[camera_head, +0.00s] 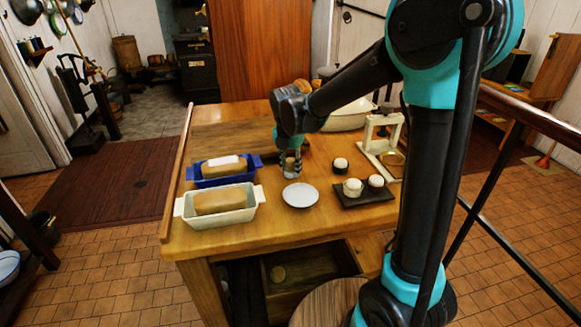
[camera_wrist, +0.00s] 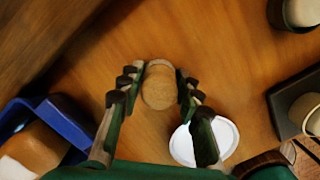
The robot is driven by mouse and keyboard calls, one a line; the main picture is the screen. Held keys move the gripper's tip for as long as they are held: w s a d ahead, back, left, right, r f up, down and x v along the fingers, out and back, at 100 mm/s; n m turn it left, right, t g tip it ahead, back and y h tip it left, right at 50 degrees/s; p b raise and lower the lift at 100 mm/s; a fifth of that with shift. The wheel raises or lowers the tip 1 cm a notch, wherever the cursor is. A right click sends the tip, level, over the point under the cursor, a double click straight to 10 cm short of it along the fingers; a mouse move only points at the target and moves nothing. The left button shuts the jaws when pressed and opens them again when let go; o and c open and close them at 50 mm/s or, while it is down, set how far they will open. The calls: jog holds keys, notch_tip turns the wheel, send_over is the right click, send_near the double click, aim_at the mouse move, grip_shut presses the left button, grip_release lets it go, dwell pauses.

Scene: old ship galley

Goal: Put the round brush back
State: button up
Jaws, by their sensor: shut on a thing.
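My gripper (camera_head: 289,172) points down over the wooden table, behind the small white plate. In the wrist view, my gripper (camera_wrist: 155,85) has its two fingers on either side of a round, tan, wooden-looking thing, which I take to be the round brush (camera_wrist: 159,88). The fingers are shut on it. Its bristles are not visible, and I cannot tell whether it touches the tabletop.
A blue loaf dish (camera_head: 245,172) and a white loaf dish (camera_head: 222,218) stand left. A white plate (camera_head: 300,195) lies in front of my gripper. A dark tray (camera_head: 366,198) with two jars and a white scale (camera_head: 384,150) are right. An open drawer (camera_head: 312,270) is below.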

aim_at(289, 171)
jog(key=shift+f, duration=0.1)
jog(key=o, duration=1.1)
jog(key=r, duration=0.4)
jog(key=s+r, duration=0.1)
jog(key=r, duration=0.7)
jog(key=shift+s+a, duration=0.25)
jog(key=shift+s, duration=0.15)
